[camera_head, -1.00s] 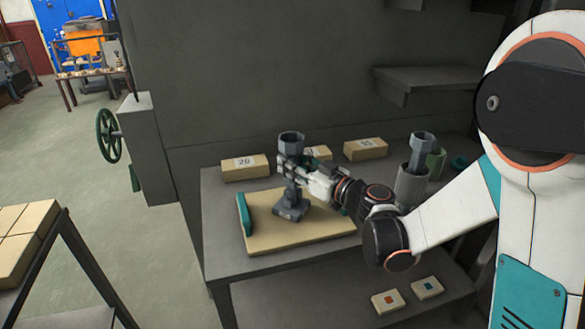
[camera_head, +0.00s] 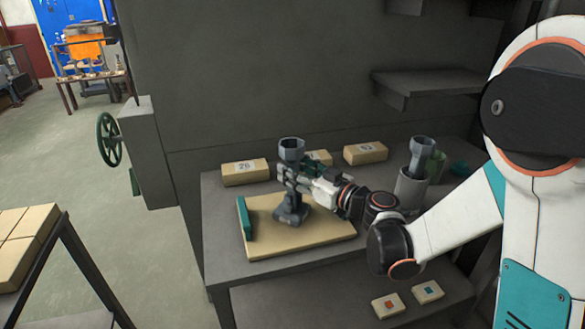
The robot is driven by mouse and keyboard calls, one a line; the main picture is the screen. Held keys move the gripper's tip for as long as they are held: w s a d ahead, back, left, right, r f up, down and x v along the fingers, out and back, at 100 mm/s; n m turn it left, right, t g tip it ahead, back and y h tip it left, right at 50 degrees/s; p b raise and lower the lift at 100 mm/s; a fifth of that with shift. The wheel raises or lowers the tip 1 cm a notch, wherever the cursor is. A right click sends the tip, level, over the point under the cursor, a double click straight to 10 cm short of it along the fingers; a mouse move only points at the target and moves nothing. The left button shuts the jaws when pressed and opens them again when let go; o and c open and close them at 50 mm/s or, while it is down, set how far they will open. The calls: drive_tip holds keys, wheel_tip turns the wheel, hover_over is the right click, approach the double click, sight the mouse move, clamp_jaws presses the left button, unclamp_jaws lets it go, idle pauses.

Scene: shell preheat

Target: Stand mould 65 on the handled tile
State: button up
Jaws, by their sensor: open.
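A dark grey mould (camera_head: 291,150) with a cup-like top and a wide foot stands upright on the tan tile (camera_head: 270,240). The tile lies on the grey table and has a teal handle (camera_head: 245,218) along its left edge. My gripper (camera_head: 290,178) is at the mould's narrow stem, with its open jaws beside or around it. The fingers partly hide the stem. No number can be read on the mould.
Tan numbered blocks (camera_head: 245,172) (camera_head: 365,153) line the back of the table; one is partly hidden behind my gripper. A grey holder (camera_head: 410,190) with another grey piece (camera_head: 421,150) stands at the right. Two small marked tiles (camera_head: 386,305) (camera_head: 428,292) lie on the lower shelf.

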drive_tip(key=s+d+m+g+h, duration=0.1)
drive_tip(key=s+d+m+h, duration=0.2)
drive_tip(key=s+d, duration=0.3)
drive_tip(key=s+d+m+g+h+p, duration=0.1)
drive_tip(key=s+d+h, duration=0.4)
drive_tip(key=s, duration=0.9)
drive_tip(key=s+d+m+g+h, duration=0.3)
drive_tip(key=s+d+m+h, duration=0.2)
drive_tip(key=s, duration=0.5)
drive_tip(key=d, duration=0.2)
drive_tip(key=shift+s+d+f+p, duration=0.3)
